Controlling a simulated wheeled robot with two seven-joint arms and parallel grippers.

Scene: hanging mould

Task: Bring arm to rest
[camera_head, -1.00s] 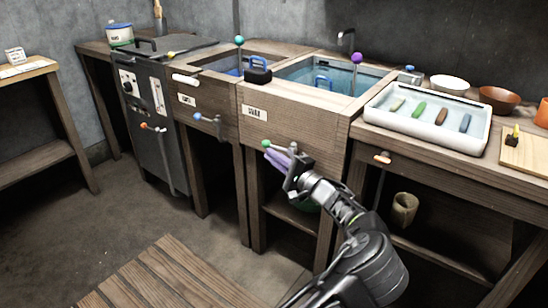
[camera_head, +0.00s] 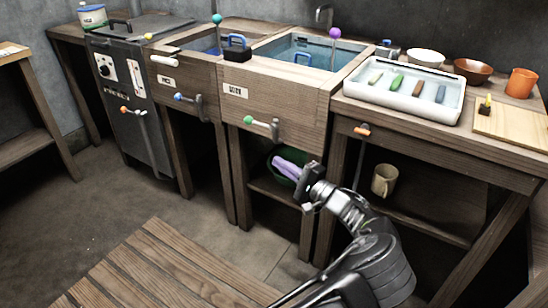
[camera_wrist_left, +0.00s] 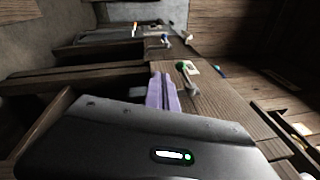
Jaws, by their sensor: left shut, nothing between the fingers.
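My left gripper (camera_head: 287,168) has lavender fingers and a dark wrist; its arm rises from the lower right in the head view. The fingers are shut and empty, below the front of the wooden basin (camera_head: 284,107) and in front of the opening under it. In the left wrist view the lavender fingers (camera_wrist_left: 160,95) lie together with nothing between them. A green-tipped handle (camera_head: 263,124) on the basin front is above the fingers and apart from them in the head view. The handle also shows in the left wrist view (camera_wrist_left: 186,75). My right gripper is not in view.
A green bowl (camera_head: 275,160) on the lower shelf is partly hidden behind the fingers. A beige mug (camera_head: 384,180) stands on a shelf to the right. A slatted wooden surface (camera_head: 150,270) lies at the lower left. A white tray (camera_head: 440,109) holds several coloured bars.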

